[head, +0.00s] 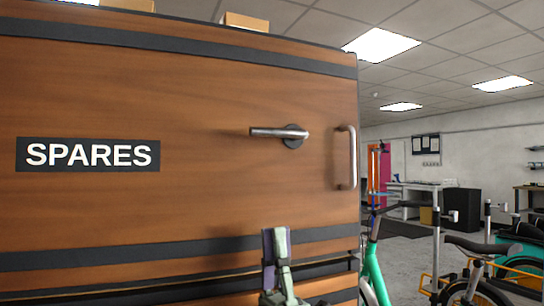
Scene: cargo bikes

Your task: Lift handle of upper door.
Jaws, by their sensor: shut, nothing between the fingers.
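The upper door (200,205) is a wood-brown panel with dark bands and a "SPARES" label (88,155). Its lever handle (272,132) is a metal bar on a dark round base, lying roughly level and pointing left. A vertical metal pull bar (345,158) is fixed to the right of the lever, near the door's right edge. My gripper (275,238) is at the bottom centre, below the lever and apart from it in the picture. Its fingers are shut with nothing between them. How far it stands from the door is hard to tell.
Cardboard boxes (245,22) sit on top of the cabinet. A dark gap runs below the door's lower band. To the right are a green bike frame (374,272), other bikes (480,250), a white desk (412,195) and a black cabinet (462,209).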

